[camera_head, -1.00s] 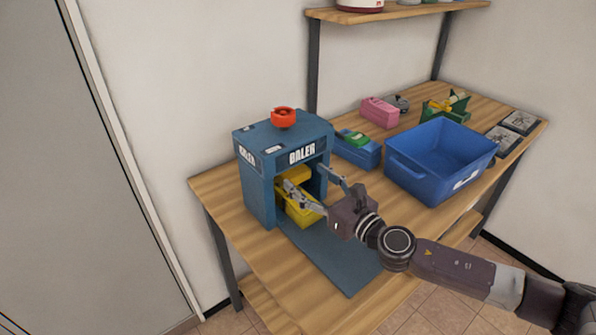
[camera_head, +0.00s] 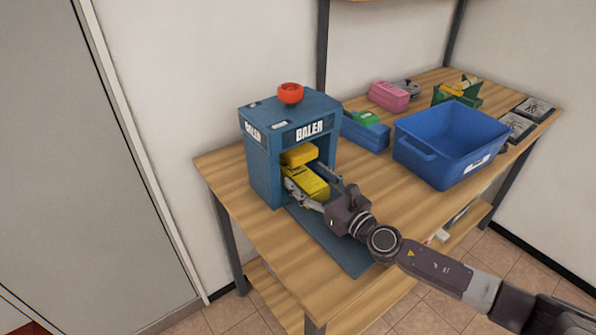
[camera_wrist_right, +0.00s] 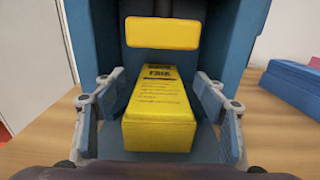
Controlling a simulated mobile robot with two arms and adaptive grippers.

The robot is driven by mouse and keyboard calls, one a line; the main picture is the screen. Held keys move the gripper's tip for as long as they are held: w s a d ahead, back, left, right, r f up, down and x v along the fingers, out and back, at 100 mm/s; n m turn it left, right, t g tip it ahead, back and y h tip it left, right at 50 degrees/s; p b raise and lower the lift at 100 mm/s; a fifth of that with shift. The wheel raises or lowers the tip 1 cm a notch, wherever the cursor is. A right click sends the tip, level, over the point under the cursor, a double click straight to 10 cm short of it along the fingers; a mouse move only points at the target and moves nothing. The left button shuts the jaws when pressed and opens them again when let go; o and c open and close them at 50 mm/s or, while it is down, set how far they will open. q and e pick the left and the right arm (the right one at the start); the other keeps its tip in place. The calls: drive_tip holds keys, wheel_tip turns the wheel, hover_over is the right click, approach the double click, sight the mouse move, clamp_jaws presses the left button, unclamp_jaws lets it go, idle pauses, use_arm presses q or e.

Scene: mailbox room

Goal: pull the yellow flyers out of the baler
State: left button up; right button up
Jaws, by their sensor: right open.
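The blue baler (camera_head: 262,160) stands at the left end of the wooden table, with a red knob (camera_head: 290,93) on top and its front open. The yellow flyers (camera_head: 310,184) form a block inside, under a yellow press plate (camera_head: 299,155). In the right wrist view the flyers (camera_wrist_right: 159,118) lie between my fingers, below the raised plate (camera_wrist_right: 162,33), with a gap between. My right gripper (camera_head: 309,188) is open at the baler's mouth, one finger on each side of the flyers, seemingly apart from them. My left gripper is not in view.
A blue mat or plate (camera_head: 345,252) extends in front of the baler. A large blue bin (camera_head: 418,155) stands to the right. A blue box (camera_head: 366,138), a pink item (camera_head: 389,96) and a green holder (camera_head: 457,97) are behind. The table's front left is clear.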

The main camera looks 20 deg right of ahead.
sight(297, 170)
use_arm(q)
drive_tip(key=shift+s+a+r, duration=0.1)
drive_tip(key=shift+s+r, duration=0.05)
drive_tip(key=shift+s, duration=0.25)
use_arm(e)
drive_tip(key=shift+x, duration=2.4)
